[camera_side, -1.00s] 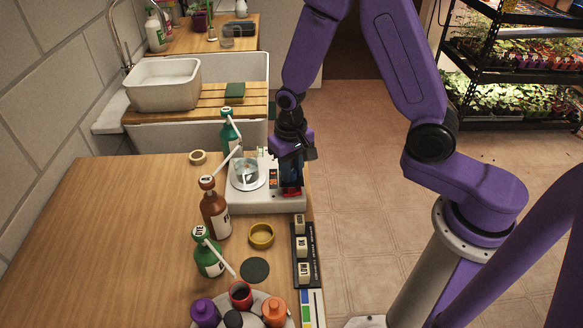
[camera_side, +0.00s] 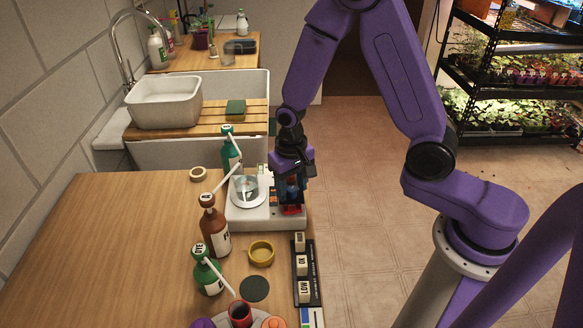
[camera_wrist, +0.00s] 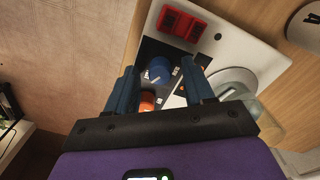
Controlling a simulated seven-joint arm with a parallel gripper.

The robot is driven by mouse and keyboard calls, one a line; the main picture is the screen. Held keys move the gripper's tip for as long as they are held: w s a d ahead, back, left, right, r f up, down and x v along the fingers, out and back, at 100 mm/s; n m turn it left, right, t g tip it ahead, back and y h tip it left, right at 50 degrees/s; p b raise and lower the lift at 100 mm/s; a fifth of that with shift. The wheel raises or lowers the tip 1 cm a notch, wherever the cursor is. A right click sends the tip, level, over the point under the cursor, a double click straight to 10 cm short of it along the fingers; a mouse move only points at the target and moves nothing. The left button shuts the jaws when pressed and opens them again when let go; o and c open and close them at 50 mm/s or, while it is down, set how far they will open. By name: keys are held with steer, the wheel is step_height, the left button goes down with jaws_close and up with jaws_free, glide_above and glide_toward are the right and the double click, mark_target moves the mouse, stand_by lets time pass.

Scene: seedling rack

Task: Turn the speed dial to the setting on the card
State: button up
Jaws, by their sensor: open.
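The blue speed dial (camera_wrist: 160,69) is a round knob on a dark panel of the white stirrer-like device (camera_side: 262,218). My gripper (camera_side: 290,192) points down over the right side of that device. In the wrist view its two blue fingers (camera_wrist: 158,76) are apart, one on each side of the dial. I cannot tell whether they touch it. An orange knob (camera_wrist: 147,101) sits beside the dial, and a red switch block (camera_wrist: 181,24) is near the device's edge. The dial's pointer and markings are too small to read. I cannot make out the setting card for certain.
A glass vessel (camera_side: 246,186) stands on the device's round plate. Brown (camera_side: 215,232) and green (camera_side: 208,277) bottles with spouts stand left of it. A yellow dish (camera_side: 261,252) and a block rack (camera_side: 304,272) are nearer. The table's left part is clear.

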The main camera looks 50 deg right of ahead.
mark_target(293, 192)
step_height(293, 192, up, 17)
steer(key=shift+r, duration=0.15)
stand_by(0.5)
steer(key=shift+a, duration=0.1)
steer(key=s+d+f+n, duration=0.1)
steer(key=s+n, duration=0.6)
steer(key=s, duration=0.4)
steer(key=s+d+f+n, duration=0.1)
steer(key=s+d+n, duration=0.1)
steer(key=s+n, duration=0.6)
steer(key=s, duration=0.4)
steer(key=shift+f+y, duration=0.2)
steer(key=shift+y, duration=0.1)
